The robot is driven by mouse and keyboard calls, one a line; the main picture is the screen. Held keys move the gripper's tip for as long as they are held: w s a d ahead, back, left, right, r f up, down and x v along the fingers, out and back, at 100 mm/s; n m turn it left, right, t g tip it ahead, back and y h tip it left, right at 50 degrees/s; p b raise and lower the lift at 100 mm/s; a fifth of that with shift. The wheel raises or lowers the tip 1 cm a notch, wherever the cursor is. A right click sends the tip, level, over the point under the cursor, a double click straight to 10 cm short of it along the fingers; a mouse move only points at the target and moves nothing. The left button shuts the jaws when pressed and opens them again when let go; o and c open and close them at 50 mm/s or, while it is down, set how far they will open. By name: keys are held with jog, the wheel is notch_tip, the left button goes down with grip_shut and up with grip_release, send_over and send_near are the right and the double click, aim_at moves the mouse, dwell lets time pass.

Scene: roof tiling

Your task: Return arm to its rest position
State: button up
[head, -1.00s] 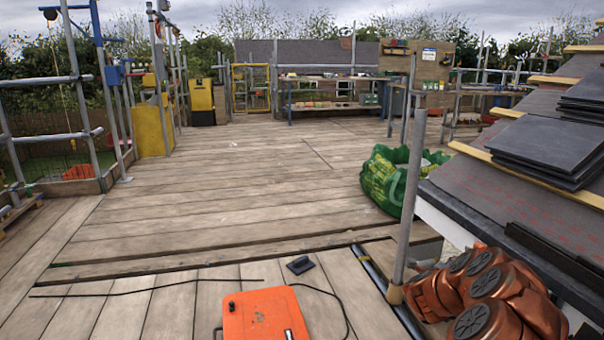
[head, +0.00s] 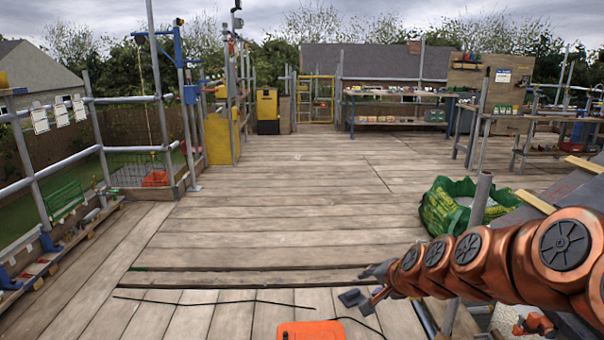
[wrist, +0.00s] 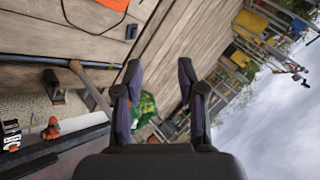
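My gripper (wrist: 160,85) is open in the wrist view, its two dark fingers apart with nothing between them but the distant deck. In the head view my copper-coloured arm reaches in from the right edge. The gripper at its end (head: 372,283) points left above the deck boards, near the front edge of the scaffold.
An orange case (head: 311,331) lies on the wooden deck (head: 270,225), with a black cable (head: 200,301) near it. A green bag (head: 447,205) stands by the roof edge at right. Scaffold rails (head: 130,150) line the left. The middle deck is clear.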

jog(key=s+a+r+n+g+p, duration=0.2)
jog(key=s+r+n+p, duration=0.15)
jog(key=s, duration=0.45)
jog(key=s+a+r+n+g+p, duration=0.25)
jog(key=s+r+p, duration=0.2)
jog(key=s, duration=0.45)
jog(key=s+d+r+n+g+h+p, duration=0.1)
jog(key=s+d+r+g+p, duration=0.1)
jog(key=s, duration=0.5)
jog(key=s+d+r+n+g+h+p, duration=0.1)
jog(key=s+d+r+g+p, duration=0.1)
jog(key=s, duration=0.6)
jog(key=s+d+r+n+g+h+p, duration=0.1)
jog(key=s+d+r+g+p, duration=0.1)
jog(key=s+r+p, duration=0.2)
jog(key=s, duration=0.3)
jog(key=shift+s+p, duration=0.15)
jog(key=shift+p, duration=0.2)
jog(key=shift+d, duration=0.2)
